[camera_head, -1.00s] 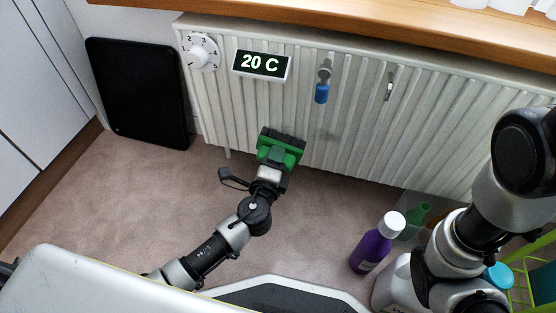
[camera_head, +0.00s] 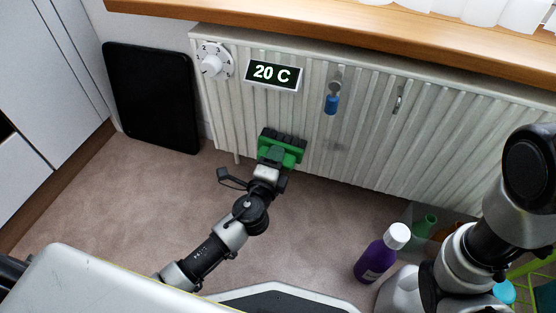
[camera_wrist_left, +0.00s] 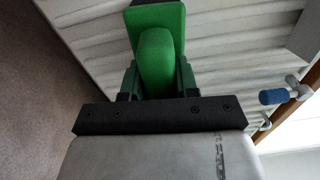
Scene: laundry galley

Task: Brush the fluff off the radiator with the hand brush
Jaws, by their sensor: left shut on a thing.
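The green hand brush (camera_head: 283,148) is held by my left gripper (camera_head: 271,163), which is shut on its handle. Its dark bristles face the lower front of the white ribbed radiator (camera_head: 370,145); I cannot tell whether they touch. In the left wrist view the brush (camera_wrist_left: 157,50) sits between the gripper's fingers (camera_wrist_left: 158,82), with the radiator's ribs (camera_wrist_left: 230,60) behind. A faint grey patch (camera_head: 333,146) on the radiator, right of the brush, may be fluff or shadow. My right arm enters at the right; its gripper is not in view.
The radiator carries a dial (camera_head: 213,61), a 20 C display (camera_head: 273,75) and a valve with a blue end (camera_head: 331,105). A purple bottle (camera_head: 378,258) and a clear bin (camera_head: 410,215) stand lower right. A black panel (camera_head: 152,98) leans at left. The floor left of my arm is clear.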

